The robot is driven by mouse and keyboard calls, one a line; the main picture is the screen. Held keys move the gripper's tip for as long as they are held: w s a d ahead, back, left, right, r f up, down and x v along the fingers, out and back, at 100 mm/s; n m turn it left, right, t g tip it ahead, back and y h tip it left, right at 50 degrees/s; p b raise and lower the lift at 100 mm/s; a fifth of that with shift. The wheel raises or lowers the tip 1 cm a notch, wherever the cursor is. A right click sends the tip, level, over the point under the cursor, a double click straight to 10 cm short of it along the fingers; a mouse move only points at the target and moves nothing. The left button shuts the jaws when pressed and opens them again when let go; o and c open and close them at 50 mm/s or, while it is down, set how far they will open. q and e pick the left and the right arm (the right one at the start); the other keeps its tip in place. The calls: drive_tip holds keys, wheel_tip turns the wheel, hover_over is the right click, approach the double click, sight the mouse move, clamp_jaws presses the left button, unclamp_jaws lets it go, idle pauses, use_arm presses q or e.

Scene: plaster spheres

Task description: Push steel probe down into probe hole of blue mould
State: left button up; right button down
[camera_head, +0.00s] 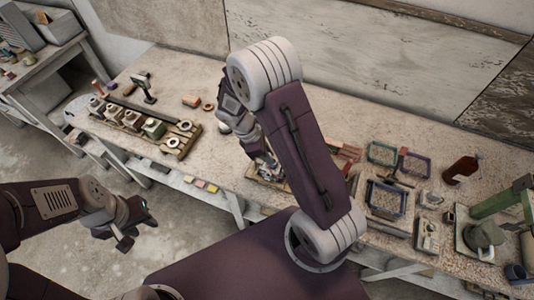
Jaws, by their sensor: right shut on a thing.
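My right gripper (268,172) is low over the middle of the bench, at a small wooden tray (258,178). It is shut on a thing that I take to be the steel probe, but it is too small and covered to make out. My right arm crosses the picture and hides much of that tray. I cannot pick out the blue mould or its probe hole there; they may be behind the arm. My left gripper (138,230) is open and empty, out over the floor in front of the bench.
A wooden rack (166,145) with several block-shaped moulds stands at the left of the bench. A blue-rimmed tray (402,200), a green-rimmed tray (382,144), a brown container (461,169) and a green press (500,203) stand to the right.

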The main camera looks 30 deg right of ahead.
drive_tip(key=shift+w+a, duration=0.1)
wheel_tip(320, 180, down, 4)
drive_tip(key=b, duration=0.2)
drive_tip(key=shift+b, duration=0.4)
drive_tip(key=shift+f, duration=0.45)
drive_tip(key=shift+r, duration=0.1)
idle(1.0)
drive_tip(key=shift+f+b, duration=1.25)
drive_tip(key=shift+f, duration=0.8)
drive_tip(key=c, duration=1.2)
unclamp_jaws()
drive_tip(key=shift+r, duration=0.1)
